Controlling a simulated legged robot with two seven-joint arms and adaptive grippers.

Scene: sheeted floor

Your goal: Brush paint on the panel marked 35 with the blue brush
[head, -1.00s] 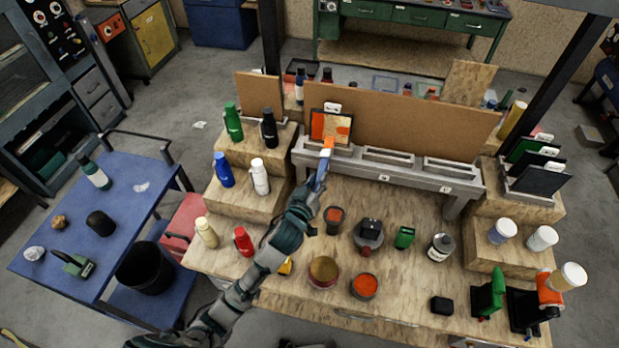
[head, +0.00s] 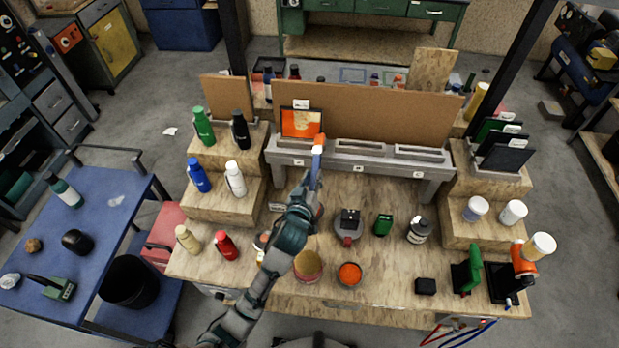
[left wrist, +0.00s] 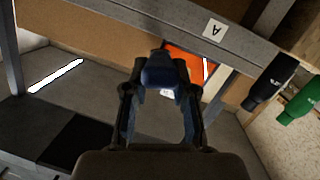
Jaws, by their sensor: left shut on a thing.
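A panel (head: 298,122) stands upright in the left slot of the grey rack, under a white tag too small to read. Its face is mostly orange with a paler area near the top. My left gripper (head: 308,186) is shut on the blue brush (head: 316,168), whose orange-coated tip points up at the panel's lower right corner. I cannot tell whether the tip touches it. In the left wrist view the gripper (left wrist: 160,95) holds the blue handle (left wrist: 161,72), with part of the orange panel (left wrist: 184,60) behind. My right gripper is not in view.
The rack (head: 385,165) has empty slots to the right. A brown board (head: 390,125) stands behind it. An orange paint pot (head: 349,273) and a brownish pot (head: 308,265) sit near the front. Bottles stand on the left steps, dark panels (head: 503,152) on the right.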

